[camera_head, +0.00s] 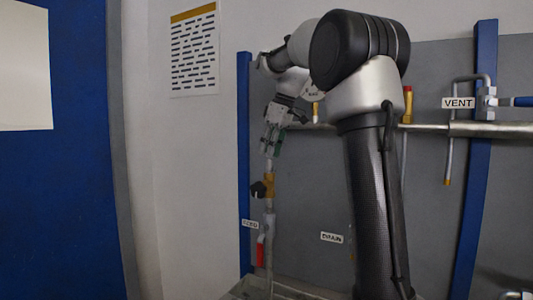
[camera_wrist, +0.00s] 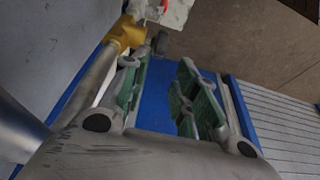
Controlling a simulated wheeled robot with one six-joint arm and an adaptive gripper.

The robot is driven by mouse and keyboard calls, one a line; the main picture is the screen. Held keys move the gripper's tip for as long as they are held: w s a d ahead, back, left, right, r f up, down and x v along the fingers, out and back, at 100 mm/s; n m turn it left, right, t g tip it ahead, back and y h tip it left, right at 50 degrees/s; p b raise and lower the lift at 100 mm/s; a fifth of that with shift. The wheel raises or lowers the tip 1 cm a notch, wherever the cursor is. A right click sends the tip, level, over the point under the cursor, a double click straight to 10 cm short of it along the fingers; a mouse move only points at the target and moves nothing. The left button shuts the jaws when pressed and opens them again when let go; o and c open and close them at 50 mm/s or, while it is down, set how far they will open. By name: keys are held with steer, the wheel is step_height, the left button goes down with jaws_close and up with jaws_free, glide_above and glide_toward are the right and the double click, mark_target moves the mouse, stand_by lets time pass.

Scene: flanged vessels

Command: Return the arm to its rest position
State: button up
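My arm rises in front of the panel and bends over to the left in the head view. My gripper (camera_head: 272,143) points down beside the upper end of a vertical pipe (camera_head: 269,222) with a brass fitting (camera_head: 269,184). In the wrist view my gripper (camera_wrist: 168,75) is open, with green-padded fingers apart and a blue post (camera_wrist: 157,105) showing between them. The yellow fitting (camera_wrist: 126,32) lies beyond the left finger there. I see nothing held. Whether a finger touches the pipe, I cannot tell.
A red valve handle (camera_head: 261,252) is low on the vertical pipe. A horizontal pipe (camera_head: 490,129) runs behind my arm, with a VENT label (camera_head: 458,103) above it. Blue posts (camera_head: 244,165) frame the grey panel (camera_head: 310,190). A blue door (camera_head: 60,200) stands at left.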

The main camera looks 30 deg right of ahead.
steer(key=s+a+f+m+h, duration=0.1)
steer(key=s+a+f+m, duration=0.15)
steer(key=s, duration=0.65)
steer(key=s+a+f+m, duration=0.1)
steer(key=s+f+m, duration=0.15)
steer(key=s, duration=0.65)
steer(key=s+f+m+t+h, duration=0.1)
steer(key=s+f, duration=1.1)
steer(key=shift+s+a+m, duration=0.2)
steer(key=shift+s+m, duration=0.1)
steer(key=shift+m, duration=0.1)
stand_by(1.0)
